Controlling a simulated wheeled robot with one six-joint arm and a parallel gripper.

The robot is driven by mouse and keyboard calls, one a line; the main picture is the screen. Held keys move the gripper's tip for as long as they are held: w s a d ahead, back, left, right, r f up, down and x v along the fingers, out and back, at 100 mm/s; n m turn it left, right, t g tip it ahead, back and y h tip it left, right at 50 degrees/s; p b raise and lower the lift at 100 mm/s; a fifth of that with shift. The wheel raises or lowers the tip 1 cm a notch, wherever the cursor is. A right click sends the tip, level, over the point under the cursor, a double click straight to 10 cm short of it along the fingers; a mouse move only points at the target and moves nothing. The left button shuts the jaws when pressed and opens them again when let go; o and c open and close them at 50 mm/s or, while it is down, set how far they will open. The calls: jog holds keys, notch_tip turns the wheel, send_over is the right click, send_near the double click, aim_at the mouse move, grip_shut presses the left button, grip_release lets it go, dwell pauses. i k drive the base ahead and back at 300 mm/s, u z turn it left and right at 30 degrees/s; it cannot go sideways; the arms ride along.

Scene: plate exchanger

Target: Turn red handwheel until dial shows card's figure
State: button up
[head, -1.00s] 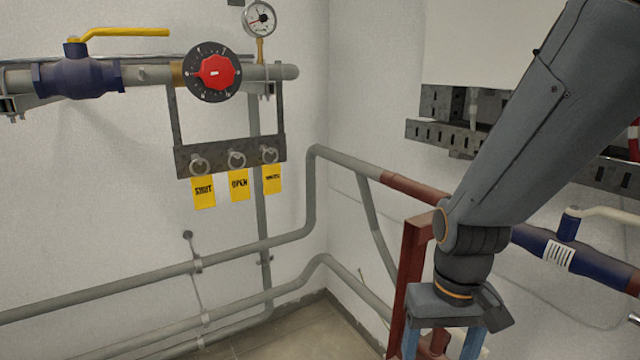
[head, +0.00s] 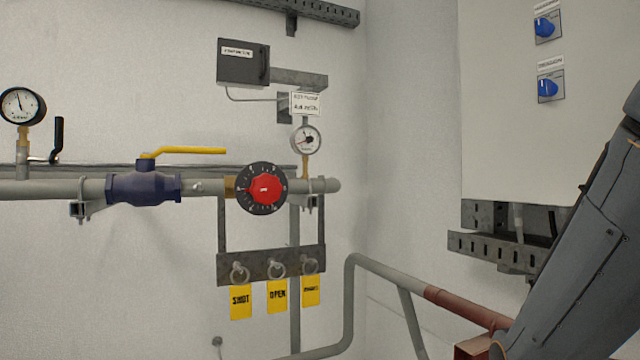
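The red handwheel (head: 265,189) sits in the middle of a black numbered dial (head: 247,206) on the grey pipe. Its numbers are too small to read surely. A small white card (head: 306,103) with printed text hangs just above a round gauge (head: 306,139); its figure is not legible. The gauge stands on a brass stem right of the handwheel. My gripper is out of the picture now; only my arm shows at the right edge, well apart from the handwheel.
A blue valve with a yellow lever (head: 187,151) is left of the handwheel. Yellow tags (head: 277,296) hang on a bracket below it. A dark box (head: 243,63) is above. A white cabinet with blue knobs (head: 546,27) is at right. The space before the handwheel looks clear.

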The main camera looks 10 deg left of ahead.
aim_at(266, 189)
jog(key=u, duration=0.85)
jog(key=k, duration=0.2)
jog(key=u, duration=0.2)
jog(key=i, duration=0.2)
